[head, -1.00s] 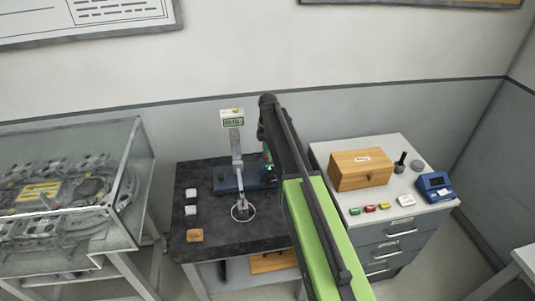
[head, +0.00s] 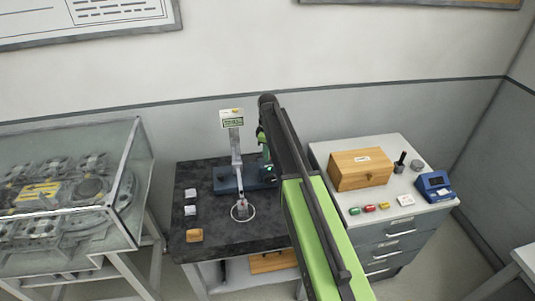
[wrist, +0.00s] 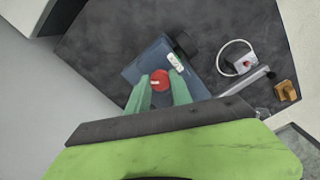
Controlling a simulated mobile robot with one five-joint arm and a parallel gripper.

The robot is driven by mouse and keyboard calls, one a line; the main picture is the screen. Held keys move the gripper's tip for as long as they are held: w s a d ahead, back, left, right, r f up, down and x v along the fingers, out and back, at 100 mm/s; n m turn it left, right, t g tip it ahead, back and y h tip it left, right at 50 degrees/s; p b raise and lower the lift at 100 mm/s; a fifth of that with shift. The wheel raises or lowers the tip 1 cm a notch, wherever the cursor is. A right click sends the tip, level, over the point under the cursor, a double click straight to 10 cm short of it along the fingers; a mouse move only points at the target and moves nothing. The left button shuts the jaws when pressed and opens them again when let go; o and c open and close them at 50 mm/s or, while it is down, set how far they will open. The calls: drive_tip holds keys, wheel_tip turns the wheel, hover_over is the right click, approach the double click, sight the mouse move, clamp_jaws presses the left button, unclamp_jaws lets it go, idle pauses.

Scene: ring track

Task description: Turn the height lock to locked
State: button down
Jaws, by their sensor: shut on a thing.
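A gauge stand with a blue base (head: 229,184) and a grey column (head: 236,150) stands on the dark table, with a small display (head: 232,122) on top. In the wrist view a red round knob (wrist: 160,79), which looks like the height lock, sits on the blue base (wrist: 138,68). The green fingers of my gripper (wrist: 160,92) are shut on the knob, one on each side. A small white label (wrist: 175,62) lies beside it, too small to read. In the head view my arm partly hides the gripper (head: 266,160) and the knob.
A white ring (head: 243,212) is at the column's front. Two white blocks and a wooden block (head: 194,236) lie along the table's left edge. A glass case (head: 70,180) stands left; a cabinet (head: 390,235) with a wooden box (head: 362,169) stands right.

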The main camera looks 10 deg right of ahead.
drive_tip(key=m, duration=0.4)
drive_tip(key=shift+m, duration=0.3)
drive_tip(key=m, duration=0.4)
drive_tip(key=shift+m, duration=0.4)
drive_tip(key=c, duration=1.1)
unclamp_jaws()
drive_tip(key=shift+c, duration=0.2)
wheel_tip(320, 180, up, 18)
drive_tip(key=p, duration=1.7)
drive_tip(key=shift+f, duration=0.25)
